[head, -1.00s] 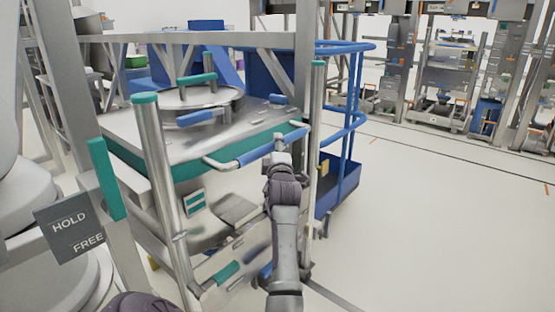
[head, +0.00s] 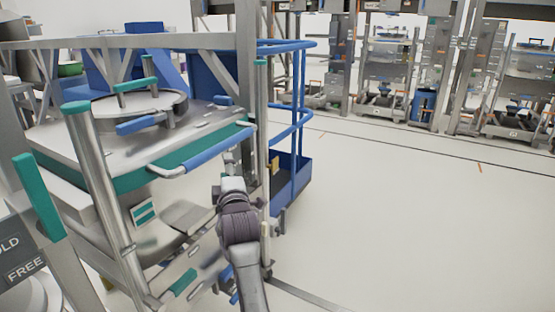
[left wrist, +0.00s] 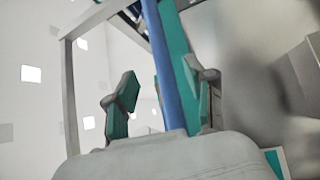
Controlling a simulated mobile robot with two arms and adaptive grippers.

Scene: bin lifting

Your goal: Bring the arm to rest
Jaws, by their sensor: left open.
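My left gripper (head: 231,160) is in the head view, just below and in front of the blue-gripped handle bar (head: 218,148) of the steel bin. In the left wrist view the two teal-padded fingers of my left gripper (left wrist: 160,75) stand wide apart. The blue bar (left wrist: 162,60) shows between them, beyond the fingers; the gripper holds nothing. My left arm reaches up from the bottom of the head view. My right gripper is not in view.
The steel bin has a round lid (head: 140,105) with a teal handle. A steel post (head: 100,190) stands at its near left corner. A blue railed platform (head: 291,180) stands behind right. The pale floor (head: 410,220) to the right is clear.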

